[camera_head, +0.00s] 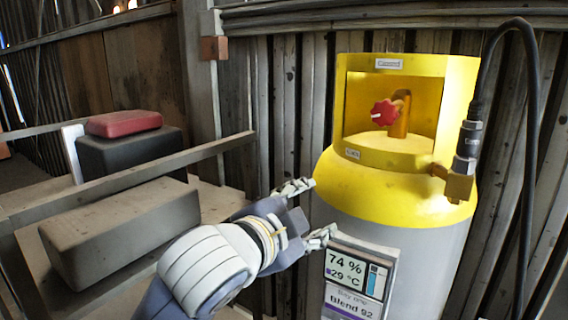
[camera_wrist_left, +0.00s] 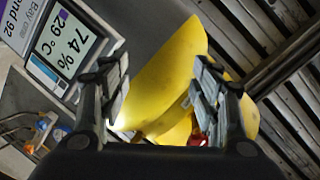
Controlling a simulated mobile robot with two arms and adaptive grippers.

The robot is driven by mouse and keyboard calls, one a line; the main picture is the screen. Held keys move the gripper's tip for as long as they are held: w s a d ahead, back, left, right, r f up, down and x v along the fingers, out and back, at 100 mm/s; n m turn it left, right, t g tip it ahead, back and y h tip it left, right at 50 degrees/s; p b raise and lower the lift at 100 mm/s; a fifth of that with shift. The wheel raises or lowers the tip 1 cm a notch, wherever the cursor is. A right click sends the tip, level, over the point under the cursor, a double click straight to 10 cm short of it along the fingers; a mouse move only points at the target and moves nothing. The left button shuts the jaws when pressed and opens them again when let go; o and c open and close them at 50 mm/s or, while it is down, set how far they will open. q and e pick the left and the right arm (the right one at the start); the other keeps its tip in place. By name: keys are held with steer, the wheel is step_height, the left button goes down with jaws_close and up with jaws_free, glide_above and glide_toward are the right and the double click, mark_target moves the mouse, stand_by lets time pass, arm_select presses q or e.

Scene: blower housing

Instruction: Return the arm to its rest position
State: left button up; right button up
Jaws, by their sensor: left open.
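My left arm comes in from the lower left in the head view. My left gripper (camera_head: 312,210) is open and empty, in front of the left side of a tank with a yellow top (camera_head: 400,185) and a grey body (camera_head: 430,260). In the left wrist view the gripper (camera_wrist_left: 160,95) has its fingers wide apart, with the yellow top (camera_wrist_left: 170,80) showing between them. I cannot tell whether a fingertip touches the tank. A red knob (camera_head: 384,113) sits inside the yellow collar. My right gripper is not in view.
A display panel (camera_head: 357,278) on the tank reads 74 % and 29 °C. A black hose (camera_head: 533,130) runs from the brass fitting (camera_head: 455,184) at the right. Left is a shelf with a grey block (camera_head: 120,235), a dark case (camera_head: 130,147) and a red case (camera_head: 124,123). A plank wall stands behind.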

arm_select(q)
steer(key=s+a+f+n+g+y, duration=0.1)
steer(key=s+a+f+n, duration=0.2)
steer(key=f, duration=0.6)
steer(key=s+a+f+n+g+y, duration=0.1)
steer(key=a+f+n+g+y, duration=0.15)
steer(key=a+f, duration=0.45)
steer(key=s+a+f+n+y, duration=0.1)
steer(key=s+a+f+n, duration=0.15)
steer(key=f, duration=0.85)
steer(key=s+a+f+n+g+y, duration=0.2)
steer(key=s+a+f+n+g, duration=0.15)
steer(key=s+a+f, duration=0.45)
steer(key=s+a+f+n+g+y, duration=0.1)
steer(key=s+a+f+n+g, duration=0.3)
steer(key=s+f, duration=1.05)
steer(key=f, duration=2.2)
steer(key=s+a+f+m+g, duration=0.1)
steer(key=s+a+f, duration=0.2)
steer(key=s+f, duration=1.2)
steer(key=shift+s+a+f, duration=0.2)
steer(key=shift+s+f, duration=0.1)
steer(key=shift+s, duration=0.65)
